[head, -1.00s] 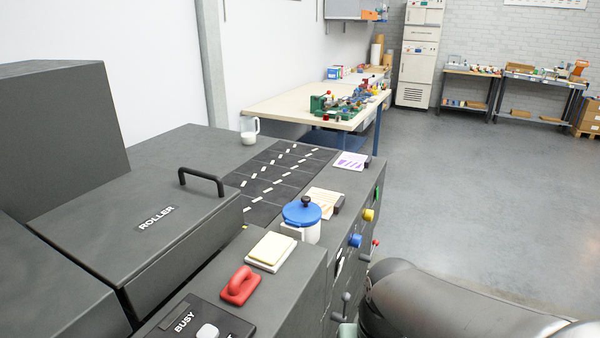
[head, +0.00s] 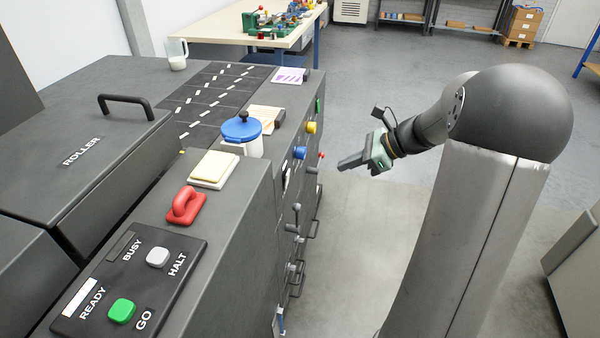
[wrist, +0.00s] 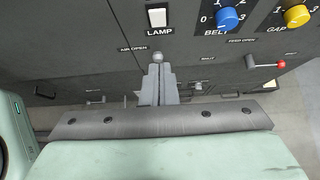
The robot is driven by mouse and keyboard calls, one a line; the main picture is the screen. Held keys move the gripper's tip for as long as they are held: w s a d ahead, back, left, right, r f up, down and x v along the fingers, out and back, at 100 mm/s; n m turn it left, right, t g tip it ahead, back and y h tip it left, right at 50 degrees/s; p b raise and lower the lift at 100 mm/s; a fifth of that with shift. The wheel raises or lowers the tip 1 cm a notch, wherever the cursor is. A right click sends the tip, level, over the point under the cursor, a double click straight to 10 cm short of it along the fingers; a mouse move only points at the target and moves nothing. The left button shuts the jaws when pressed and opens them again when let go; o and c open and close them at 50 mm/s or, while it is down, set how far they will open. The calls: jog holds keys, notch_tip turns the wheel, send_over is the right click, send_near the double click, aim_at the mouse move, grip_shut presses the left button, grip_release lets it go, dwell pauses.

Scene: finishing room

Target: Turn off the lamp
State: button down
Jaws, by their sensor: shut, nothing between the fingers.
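The white rocker switch labelled LAMP (wrist: 157,17) is on the dark front panel, at the top of the wrist view. Its exact rocker position is too small to tell. My gripper (wrist: 159,68) is shut and empty, its fingertips below the LAMP label in that picture. A grey ball knob (wrist: 158,57) shows just past the tips; I cannot tell whether they touch it. In the head view my gripper (head: 345,163) is out to the right of the machine's front, pointing left toward it, with a visible gap.
Beside the switch are a blue BELT knob (wrist: 228,19), a yellow GAP knob (wrist: 297,15) and a red-tipped lever (wrist: 280,64). Several handles stick out along the machine's front. On top are a blue-lidded jug (head: 242,132) and a red handle (head: 186,206).

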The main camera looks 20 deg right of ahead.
send_near(288, 178)
jog(key=shift+p+x, duration=0.35)
jog(key=shift+x, duration=2.7)
jog(key=shift+w+d+f, duration=0.1)
jog(key=shift+w+d, duration=0.05)
jog(key=shift+d, duration=0.05)
